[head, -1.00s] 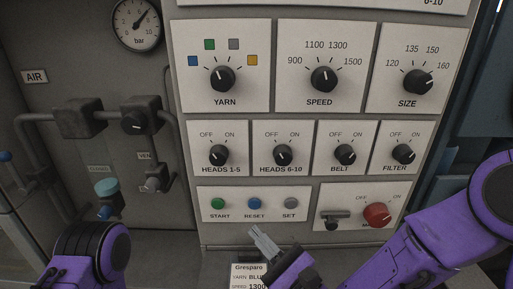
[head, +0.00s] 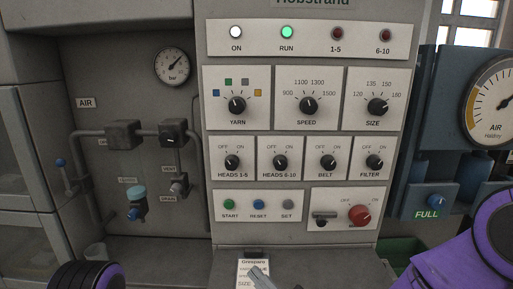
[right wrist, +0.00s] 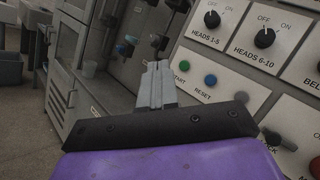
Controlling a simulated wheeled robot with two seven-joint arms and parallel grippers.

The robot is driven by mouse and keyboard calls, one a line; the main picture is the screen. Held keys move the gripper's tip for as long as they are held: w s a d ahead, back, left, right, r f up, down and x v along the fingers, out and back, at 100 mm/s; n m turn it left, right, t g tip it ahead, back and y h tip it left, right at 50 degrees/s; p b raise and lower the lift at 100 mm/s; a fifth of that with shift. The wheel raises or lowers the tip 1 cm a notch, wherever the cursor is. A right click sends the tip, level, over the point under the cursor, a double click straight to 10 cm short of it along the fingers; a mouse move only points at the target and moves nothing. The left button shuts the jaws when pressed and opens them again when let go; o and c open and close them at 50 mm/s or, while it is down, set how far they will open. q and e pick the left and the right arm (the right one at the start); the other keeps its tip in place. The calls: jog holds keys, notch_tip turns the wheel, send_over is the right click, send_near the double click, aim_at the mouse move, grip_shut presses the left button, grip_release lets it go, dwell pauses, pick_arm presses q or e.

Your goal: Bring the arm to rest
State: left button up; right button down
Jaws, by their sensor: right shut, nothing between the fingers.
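My right gripper (head: 262,277) shows at the bottom middle of the head view, in front of a label card (head: 252,268). In the right wrist view its grey fingers (right wrist: 157,85) are together with nothing between them. It is apart from the control panel (head: 300,197), whose START, RESET and SET buttons stand above it in the head view. My right arm, purple, comes in at the lower right. Part of my left arm shows at the lower left edge; the left gripper is not in view.
The panel has knobs such as the YARN knob (head: 237,105) and a red knob (head: 359,215). The RUN lamp (head: 287,33) is lit green. Pipes and valves (head: 125,135) stand out at left, and a blue unit with an air gauge (head: 492,98) at right.

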jog(key=d+f+n+g+h, duration=0.1)
jog(key=d+f+n+h, duration=0.35)
jog(key=f, duration=0.35)
jog(key=d+f+n+g+h+b, duration=0.1)
jog(key=d+f+n+g+h, duration=0.15)
jog(key=d+f+h, duration=0.4)
jog(key=d+f+n+g+h, duration=0.1)
jog(key=d+f+n, duration=0.3)
jog(key=f, duration=0.6)
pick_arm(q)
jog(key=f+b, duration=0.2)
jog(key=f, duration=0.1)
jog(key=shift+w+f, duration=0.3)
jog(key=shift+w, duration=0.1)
pick_arm(e)
jog(key=s+d+f+g+h, duration=0.2)
jog(key=s+d+f, duration=0.2)
jog(key=s, duration=0.3)
jog(key=s+d+f+n+g+h, duration=0.1)
jog(key=s+d+f+g+h, duration=0.1)
jog(key=s+d+f, duration=0.3)
jog(key=s+d+f+n+g+h, duration=0.1)
jog(key=s+d+f, duration=0.4)
jog(key=s, duration=0.5)
notch_tip(320, 180, down, 3)
jog(key=g+h, duration=0.1)
jog(key=g, duration=0.1)
jog(key=shift+s+d+r+g, duration=0.15)
jog(key=shift+s+d+g, duration=0.05)
jog(key=shift+s+g, duration=0.15)
